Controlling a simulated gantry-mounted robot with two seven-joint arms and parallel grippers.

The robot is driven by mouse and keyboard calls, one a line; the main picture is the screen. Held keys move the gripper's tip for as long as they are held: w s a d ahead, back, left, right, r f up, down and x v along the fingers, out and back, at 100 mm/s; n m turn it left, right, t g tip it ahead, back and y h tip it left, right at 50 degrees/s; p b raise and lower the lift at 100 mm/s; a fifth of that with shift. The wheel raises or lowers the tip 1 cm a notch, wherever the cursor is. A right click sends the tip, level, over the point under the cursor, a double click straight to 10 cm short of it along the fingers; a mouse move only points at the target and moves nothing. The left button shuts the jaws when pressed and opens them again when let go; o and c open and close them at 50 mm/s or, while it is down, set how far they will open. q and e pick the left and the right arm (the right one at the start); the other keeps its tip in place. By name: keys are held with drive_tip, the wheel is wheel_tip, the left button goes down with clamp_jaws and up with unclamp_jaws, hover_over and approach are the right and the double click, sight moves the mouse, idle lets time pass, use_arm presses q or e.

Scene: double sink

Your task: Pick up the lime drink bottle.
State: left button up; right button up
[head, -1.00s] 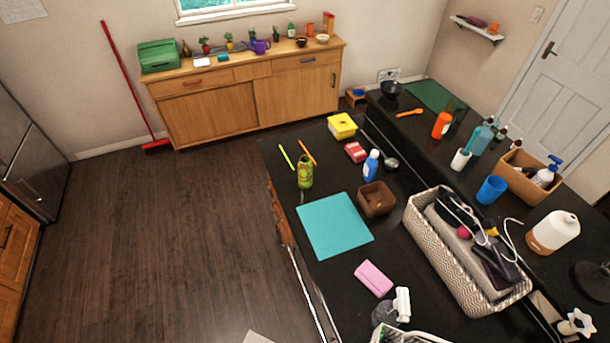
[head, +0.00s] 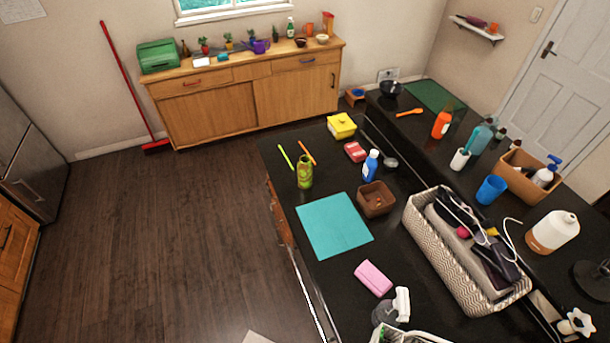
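The lime drink bottle (head: 305,172) is a small green bottle with a patterned label. It stands upright on the black counter (head: 330,278) near its left edge in the head view. It is behind the teal mat (head: 334,225) and left of the brown square bowl (head: 376,199). Nothing covers it. Neither of my grippers shows in the head view.
Green and orange sticks (head: 306,153) lie just behind the bottle. A blue bottle (head: 370,165), a red box (head: 355,151) and a yellow container (head: 341,125) stand to its right. A patterned basket (head: 440,262) fills the counter's right. The floor (head: 190,240) left is clear.

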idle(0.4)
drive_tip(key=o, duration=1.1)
